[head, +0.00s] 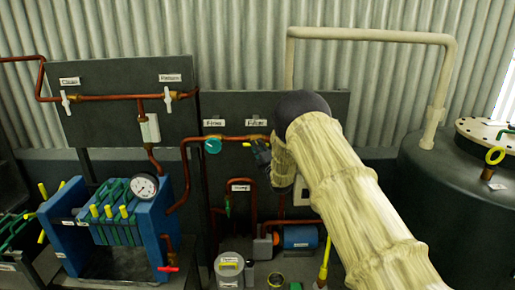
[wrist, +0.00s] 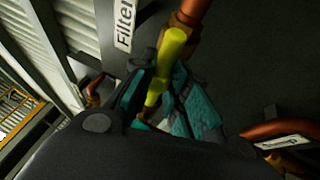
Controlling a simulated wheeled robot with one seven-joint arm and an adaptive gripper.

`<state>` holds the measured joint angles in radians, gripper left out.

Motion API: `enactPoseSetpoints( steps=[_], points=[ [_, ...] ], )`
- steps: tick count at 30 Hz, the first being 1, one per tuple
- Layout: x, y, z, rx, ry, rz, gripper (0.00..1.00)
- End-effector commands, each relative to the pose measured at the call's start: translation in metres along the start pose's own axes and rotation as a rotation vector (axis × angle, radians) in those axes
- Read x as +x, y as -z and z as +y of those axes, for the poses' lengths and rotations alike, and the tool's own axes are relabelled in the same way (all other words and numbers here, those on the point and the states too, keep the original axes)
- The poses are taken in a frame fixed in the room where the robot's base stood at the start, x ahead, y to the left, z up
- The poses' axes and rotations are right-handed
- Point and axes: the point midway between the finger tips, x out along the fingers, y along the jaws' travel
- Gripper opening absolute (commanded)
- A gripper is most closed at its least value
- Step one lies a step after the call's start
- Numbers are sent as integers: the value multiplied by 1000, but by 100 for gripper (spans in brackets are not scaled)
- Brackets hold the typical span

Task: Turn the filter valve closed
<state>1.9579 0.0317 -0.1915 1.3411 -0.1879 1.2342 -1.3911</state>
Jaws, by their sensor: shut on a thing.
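The filter valve sits on the copper pipe under the "Filter" label (head: 257,122) on the dark panel, and my arm covers much of it in the head view. Its yellow handle (wrist: 172,48) shows in the wrist view, running from the copper pipe down between my fingers. My gripper (head: 262,153) is at the valve in the head view. In the wrist view my gripper (wrist: 165,105) has its teal-padded fingers on either side of the yellow handle, shut on it. The handle's lower end and the valve body are largely hidden.
A blue filter press (head: 105,220) with a gauge (head: 144,186) stands at left. A dark tank (head: 465,200) stands at right. A blue pump motor (head: 300,237) is below.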

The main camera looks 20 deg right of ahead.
Motion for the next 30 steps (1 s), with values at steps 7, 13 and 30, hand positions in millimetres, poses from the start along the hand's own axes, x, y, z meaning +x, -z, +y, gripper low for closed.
enactPoseSetpoints(
  steps=[7, 13, 30],
  points=[
    [-1, 0, -3, 28, -13, -9, 0],
    [-1, 1, -5, 94, -42, -28, 0],
    [-1, 2, -7, 388, -165, -113, 0]
  ],
)
